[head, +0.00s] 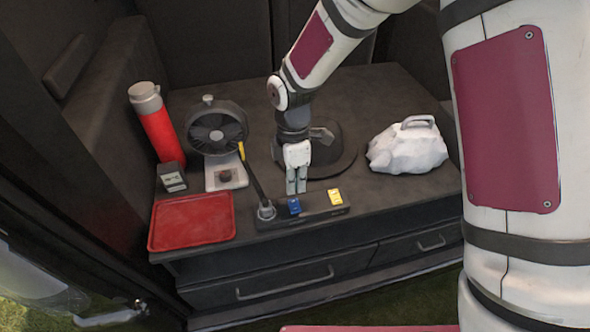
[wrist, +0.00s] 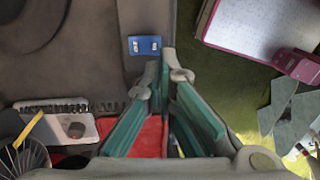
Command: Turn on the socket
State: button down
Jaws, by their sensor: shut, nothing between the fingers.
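The socket looks to be the dark strip (head: 317,213) along the front edge of the counter. It carries a blue switch-like piece (head: 294,206) and a yellow one (head: 335,196). The plug of a cord (head: 266,211) stands at its left end. My gripper (head: 296,190) points down just behind and above the blue piece, shut and empty. In the wrist view the blue piece (wrist: 145,45) lies just beyond the fingertips of my gripper (wrist: 163,62). I cannot tell whether the fingertips touch the strip. The yellow piece is not clearly visible in the wrist view.
A red tray (head: 192,221) lies left of the strip. A fan (head: 216,128), a red flask (head: 156,122) and a small dark box (head: 172,176) stand behind it. A round dark base (head: 335,160) is behind my gripper.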

aim_at(297, 211)
jog(key=f, duration=0.4)
jog(key=s+f, duration=0.1)
jog(key=f, duration=0.2)
jog(key=shift+d, duration=0.1)
jog(key=shift+f, duration=0.1)
jog(key=shift+d+f+b, duration=0.1)
jog(key=shift+f+b, duration=0.2)
jog(key=shift+f, duration=0.1)
jog(key=shift+s, duration=0.1)
jog(key=shift+r, duration=0.1)
jog(key=shift+w+a+r, duration=0.15)
jog(key=shift+w, duration=0.25)
jog(key=shift+w+a+r, duration=0.1)
jog(key=shift+w+r, duration=0.05)
jog(key=shift+w, duration=0.2)
notch_tip(297, 211, up, 14)
jog(key=s+p, duration=0.1)
jog(key=p, duration=0.1)
jog(key=shift+s+d, duration=0.25)
jog(key=shift+s, duration=0.1)
